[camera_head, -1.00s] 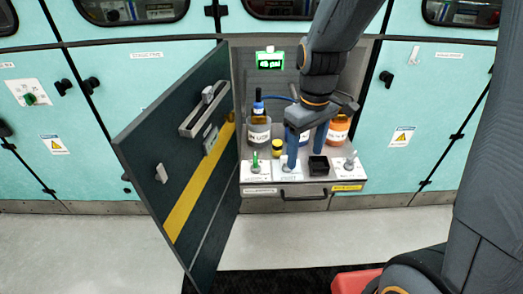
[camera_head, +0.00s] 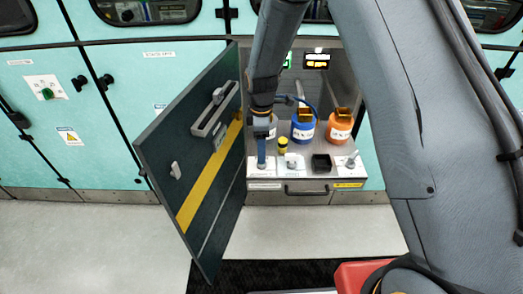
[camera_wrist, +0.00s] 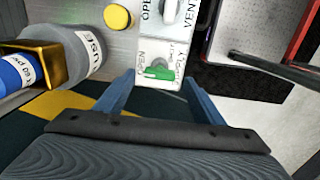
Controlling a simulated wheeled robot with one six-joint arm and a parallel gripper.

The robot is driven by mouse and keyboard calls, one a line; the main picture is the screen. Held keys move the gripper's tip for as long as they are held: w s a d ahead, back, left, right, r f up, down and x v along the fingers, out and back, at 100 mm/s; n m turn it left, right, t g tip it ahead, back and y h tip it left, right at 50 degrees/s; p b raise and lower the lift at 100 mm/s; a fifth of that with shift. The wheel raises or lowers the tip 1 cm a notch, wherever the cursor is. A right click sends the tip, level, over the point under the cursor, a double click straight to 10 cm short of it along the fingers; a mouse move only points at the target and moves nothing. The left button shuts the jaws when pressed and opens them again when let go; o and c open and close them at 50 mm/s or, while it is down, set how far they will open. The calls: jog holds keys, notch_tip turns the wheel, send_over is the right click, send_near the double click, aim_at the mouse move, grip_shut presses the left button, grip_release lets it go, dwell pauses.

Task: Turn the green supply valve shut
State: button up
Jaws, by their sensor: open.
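The green supply valve (camera_wrist: 159,72) shows in the wrist view on a white plate (camera_wrist: 152,101) marked OPEN and SUPPLY. Its handle lies roughly across the picture, near the OPEN mark. My gripper (camera_wrist: 158,82) is open, with one blue finger on each side of the handle and a gap visible on both sides. Whether a finger touches it I cannot tell. In the head view my gripper (camera_head: 261,164) points down over the left end of the shelf and hides the green valve.
The vent valve (camera_head: 291,161) is just right of my gripper. A yellow-capped item (camera_head: 283,145), a blue bottle (camera_head: 303,128), an orange bottle (camera_head: 339,126) and a black box (camera_head: 321,163) stand on the shelf. The open dark door (camera_head: 165,140) is close on the left.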

jog(key=shift+f, duration=1.3)
jog(key=c, duration=1)
jog(key=shift+c, duration=0.2)
